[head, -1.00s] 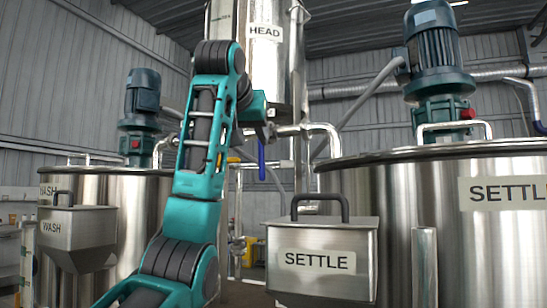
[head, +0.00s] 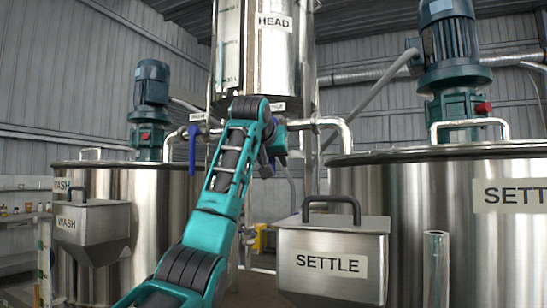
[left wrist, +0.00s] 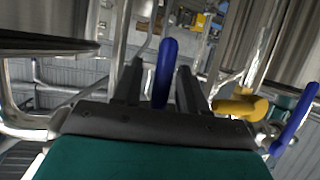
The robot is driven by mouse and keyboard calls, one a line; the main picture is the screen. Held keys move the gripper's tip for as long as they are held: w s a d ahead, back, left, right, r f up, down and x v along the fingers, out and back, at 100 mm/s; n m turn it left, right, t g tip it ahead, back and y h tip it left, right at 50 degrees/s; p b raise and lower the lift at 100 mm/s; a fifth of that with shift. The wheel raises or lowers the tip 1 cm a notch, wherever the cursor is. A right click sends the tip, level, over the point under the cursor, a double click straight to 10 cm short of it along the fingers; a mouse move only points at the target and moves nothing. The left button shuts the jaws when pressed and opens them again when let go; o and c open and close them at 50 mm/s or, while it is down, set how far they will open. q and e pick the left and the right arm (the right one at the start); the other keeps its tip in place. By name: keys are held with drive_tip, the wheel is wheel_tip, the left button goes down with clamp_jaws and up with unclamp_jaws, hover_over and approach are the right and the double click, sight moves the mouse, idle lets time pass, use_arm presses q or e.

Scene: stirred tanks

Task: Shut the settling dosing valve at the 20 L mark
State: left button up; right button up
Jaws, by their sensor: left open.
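The settling dosing valve is on the pipe under the steel HEAD tank (head: 287,58), right of centre in the head view. My left gripper (head: 268,163) is in front of it there and hides most of its handle. In the left wrist view, an upright blue valve handle (left wrist: 165,72) stands between the two open dark fingers of my left gripper (left wrist: 158,82). I cannot tell whether either finger touches it. A narrow sight gauge (head: 221,65) runs down the HEAD tank's left side; its level and marks are too small to read. My right gripper is not in view.
Another blue handle (head: 193,144) hangs from the left pipe; a blue handle (left wrist: 296,120) also shows right in the wrist view, near a yellow fitting (left wrist: 240,106). The SETTLE box (head: 332,262) and SETTLE tank (head: 400,205) stand right, the WASH tank (head: 150,200) left.

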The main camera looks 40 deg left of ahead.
use_arm(q)
clamp_jaws()
idle(0.4)
